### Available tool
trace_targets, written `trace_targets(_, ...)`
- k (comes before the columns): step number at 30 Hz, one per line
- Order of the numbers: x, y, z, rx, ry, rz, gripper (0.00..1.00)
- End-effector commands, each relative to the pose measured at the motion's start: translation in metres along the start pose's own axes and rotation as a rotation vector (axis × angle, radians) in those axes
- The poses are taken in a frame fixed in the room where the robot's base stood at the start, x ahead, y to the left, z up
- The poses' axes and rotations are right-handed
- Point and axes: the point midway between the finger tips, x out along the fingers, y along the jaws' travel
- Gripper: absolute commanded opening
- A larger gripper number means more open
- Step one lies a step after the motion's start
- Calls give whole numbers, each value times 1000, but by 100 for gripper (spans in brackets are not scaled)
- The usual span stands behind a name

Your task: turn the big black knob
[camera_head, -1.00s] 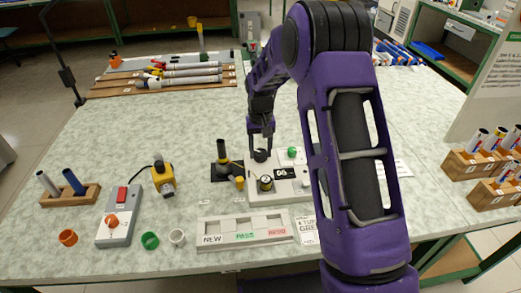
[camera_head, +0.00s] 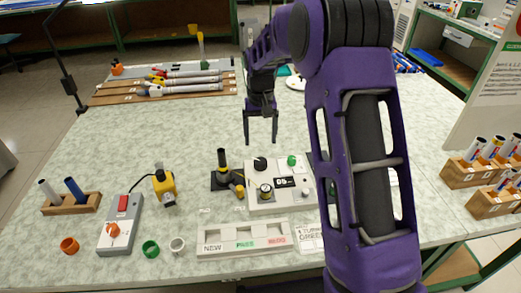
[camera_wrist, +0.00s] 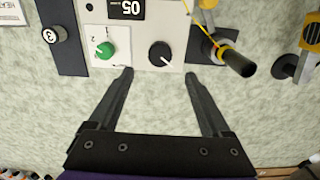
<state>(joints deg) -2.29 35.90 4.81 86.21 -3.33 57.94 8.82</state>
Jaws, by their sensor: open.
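The big black knob (camera_head: 260,163) sits on the upper left of a white control box (camera_head: 262,200) on the table. In the wrist view the black knob (camera_wrist: 161,54) shows on the white panel, with a green knob (camera_wrist: 104,50) beside it. My gripper (camera_head: 261,142) is above and behind the box, with its two fingers spread apart and nothing between them. In the wrist view the gripper (camera_wrist: 158,72) has its fingertips on either side of the black knob in the picture, apart from it. The display (camera_head: 285,182) on the box reads 05.
A black-handled yellow fixture (camera_head: 222,168) stands close to the left of the box. A labelled tray (camera_head: 245,238) lies in front of it. A grey switch box (camera_head: 120,225) and a yellow device (camera_head: 164,186) stand farther left. The table behind the box is mostly clear.

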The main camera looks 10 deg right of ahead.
Motion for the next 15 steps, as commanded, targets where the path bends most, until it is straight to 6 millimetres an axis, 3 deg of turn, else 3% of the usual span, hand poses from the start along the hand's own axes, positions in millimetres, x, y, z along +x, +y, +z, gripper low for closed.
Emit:
trace_targets(1,-16,0,-1,0,4,0,82)
trace_targets(6,-53,0,0,0,3,-1,82)
trace_targets(15,-83,0,0,0,0,0,82)
